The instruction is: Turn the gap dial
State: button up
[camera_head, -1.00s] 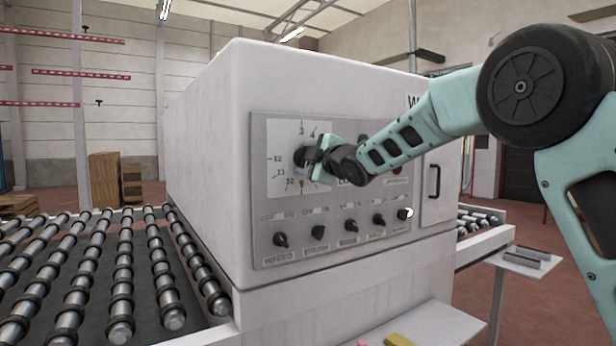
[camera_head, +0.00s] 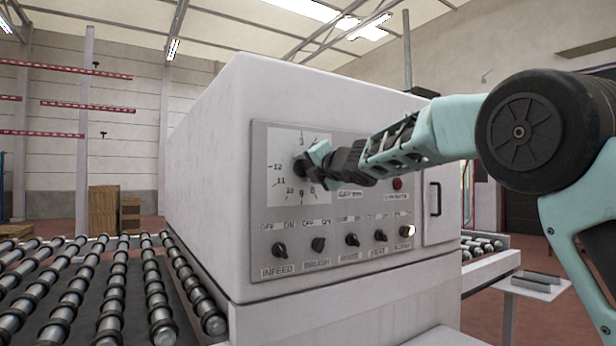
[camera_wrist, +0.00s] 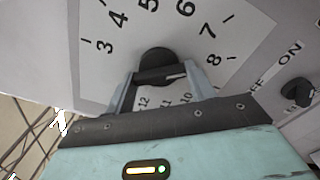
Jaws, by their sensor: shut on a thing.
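The gap dial is a black round knob (camera_head: 301,165) on a white numbered face (camera_head: 281,190) at the upper left of the grey control panel. In the wrist view the knob (camera_wrist: 155,63) sits between my two fingers, with a dark bar across it. Numbers from 3 to 8 arc around its far side, and 10 to 12 show between the fingers. My gripper (camera_head: 314,161) reaches the dial from the right; in the wrist view my gripper (camera_wrist: 159,82) is shut on the knob. In the head view my gripper hides part of the dial face, and I cannot tell which number the knob points to.
A row of several black switch knobs (camera_head: 318,245) runs along the panel below the dial. A red button (camera_head: 397,184) lies right of the dial, beneath my arm. A switch knob (camera_wrist: 297,92) is close at right in the wrist view. A roller conveyor (camera_head: 80,285) extends left.

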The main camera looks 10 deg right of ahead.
jog(key=n+b, duration=0.2)
jog(key=n, duration=0.3)
jog(key=n+b, duration=0.2)
jog(key=n, duration=0.3)
jog(key=shift+f+n, duration=0.2)
jog(key=shift+n, duration=0.1)
dwell(0.4)
jog(key=o, duration=1)
jog(key=shift+w, duration=0.1)
jog(key=shift+r, duration=0.1)
jog(key=shift+d, duration=0.1)
jog(key=b+v, duration=0.4)
jog(key=v, duration=1.3)
jog(key=shift+s, duration=0.25)
